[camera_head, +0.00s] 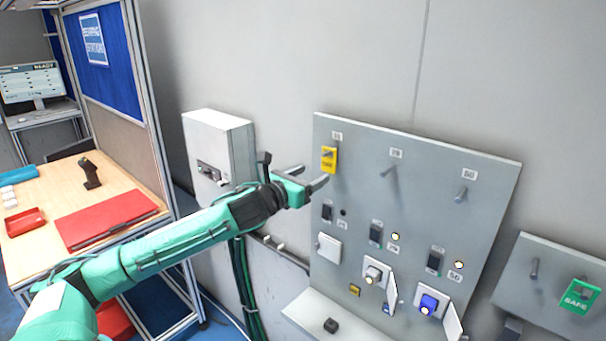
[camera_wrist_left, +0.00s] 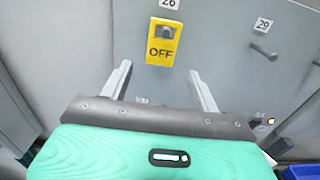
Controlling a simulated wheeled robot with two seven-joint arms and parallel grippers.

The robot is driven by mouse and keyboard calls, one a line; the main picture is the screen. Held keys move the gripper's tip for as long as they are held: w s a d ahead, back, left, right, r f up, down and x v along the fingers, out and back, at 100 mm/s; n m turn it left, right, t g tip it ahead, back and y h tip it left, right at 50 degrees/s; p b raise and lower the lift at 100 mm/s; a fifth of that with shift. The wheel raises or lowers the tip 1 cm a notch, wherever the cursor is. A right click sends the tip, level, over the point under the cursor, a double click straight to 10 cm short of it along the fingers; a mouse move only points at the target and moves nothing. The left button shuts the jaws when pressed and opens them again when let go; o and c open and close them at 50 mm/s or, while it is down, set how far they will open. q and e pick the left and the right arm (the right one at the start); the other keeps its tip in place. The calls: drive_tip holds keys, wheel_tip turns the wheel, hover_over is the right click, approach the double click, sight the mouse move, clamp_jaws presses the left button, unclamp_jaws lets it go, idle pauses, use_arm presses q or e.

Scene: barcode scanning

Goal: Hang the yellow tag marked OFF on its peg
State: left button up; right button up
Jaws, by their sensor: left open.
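The yellow tag marked OFF (camera_head: 329,163) is at the upper left of the grey panel (camera_head: 430,160). In the left wrist view the tag (camera_wrist_left: 163,52) hangs upright, with the grey end of its peg (camera_wrist_left: 166,32) showing in its upper opening, below the label 26. My left gripper (camera_head: 310,175) is open and empty, in front of the panel and just left of the tag in the head view. In the left wrist view its two fingers (camera_wrist_left: 160,70) stand apart below the tag, not closed on it. My right gripper is not in view.
Two bare pegs (camera_head: 390,170) (camera_head: 461,194) stick out to the right. Switches, lamps and open covers (camera_head: 391,293) sit lower on the panel, above a ledge (camera_head: 310,312). A green SAFE tag (camera_head: 580,297) is at far right. A grey box (camera_head: 220,150) stands left.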

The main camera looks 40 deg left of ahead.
sight(328, 166)
use_arm(q)
drive_tip(key=w, duration=0.2)
drive_tip(key=w+p, duration=0.1)
drive_tip(key=w, duration=0.1)
drive_tip(key=w+p, duration=0.1)
drive_tip(key=w, duration=0.1)
drive_tip(key=shift+w+d+r, duration=0.15)
drive_tip(key=shift+w+d, duration=0.1)
drive_tip(key=shift+d, duration=0.05)
drive_tip(key=shift+w+p, duration=0.55)
drive_tip(key=shift+w, duration=0.05)
drive_tip(key=shift+w+d+f, duration=0.1)
drive_tip(key=shift+w+f, duration=0.1)
drive_tip(key=shift+w, duration=0.05)
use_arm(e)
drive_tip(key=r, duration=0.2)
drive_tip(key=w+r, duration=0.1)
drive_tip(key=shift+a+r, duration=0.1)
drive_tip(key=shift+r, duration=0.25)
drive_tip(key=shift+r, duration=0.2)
use_arm(q)
drive_tip(key=shift+c, duration=0.4)
drive_tip(key=c, duration=0.9)
drive_tip(key=shift+r+p, duration=0.1)
drive_tip(key=shift+p, duration=0.3)
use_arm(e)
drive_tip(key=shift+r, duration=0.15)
